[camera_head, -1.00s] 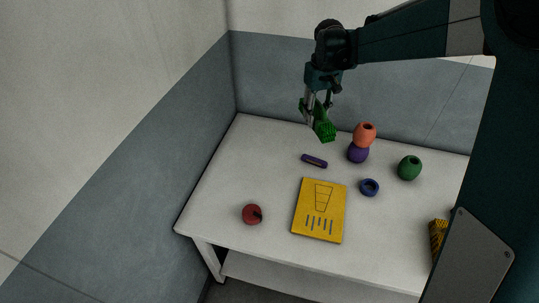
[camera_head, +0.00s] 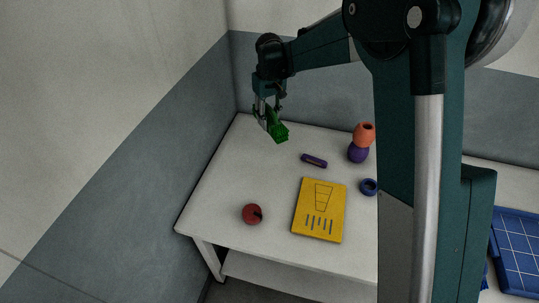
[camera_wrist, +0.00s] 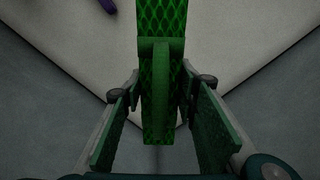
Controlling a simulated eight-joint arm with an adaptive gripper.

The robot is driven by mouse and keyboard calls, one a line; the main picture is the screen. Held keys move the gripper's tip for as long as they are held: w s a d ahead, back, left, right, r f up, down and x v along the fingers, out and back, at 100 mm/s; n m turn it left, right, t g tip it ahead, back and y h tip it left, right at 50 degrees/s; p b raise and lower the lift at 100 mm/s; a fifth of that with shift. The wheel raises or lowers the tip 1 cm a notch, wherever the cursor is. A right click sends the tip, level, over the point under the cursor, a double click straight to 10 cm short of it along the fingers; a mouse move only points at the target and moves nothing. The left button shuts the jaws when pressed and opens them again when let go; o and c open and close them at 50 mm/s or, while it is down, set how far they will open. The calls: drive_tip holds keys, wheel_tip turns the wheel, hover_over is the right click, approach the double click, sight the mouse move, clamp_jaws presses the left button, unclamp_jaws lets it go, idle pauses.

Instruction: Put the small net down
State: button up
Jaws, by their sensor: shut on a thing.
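I cannot tell for sure whether the net's lower end touches the table.
A yellow book (camera_head: 319,210) lies mid-table, with a dark purple bar (camera_head: 314,160) behind it. A red ball-like float (camera_head: 252,214) is front left. An orange float (camera_head: 364,134) sits on a purple one (camera_head: 358,153). A blue ring (camera_head: 368,187) is beside my arm. A blue gridded crate (camera_head: 516,250) is far right.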

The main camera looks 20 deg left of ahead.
wheel_tip(320, 180, down, 6)
drive_tip(key=shift+f, duration=0.2)
idle(0.3)
drive_tip(key=shift+f+b, duration=0.45)
drive_tip(key=shift+f, duration=2.7)
drive_tip(key=shift+f, duration=1.85)
drive_tip(key=shift+f+b, duration=0.1)
drive_tip(key=shift+b, duration=0.25)
drive_tip(key=o, duration=1)
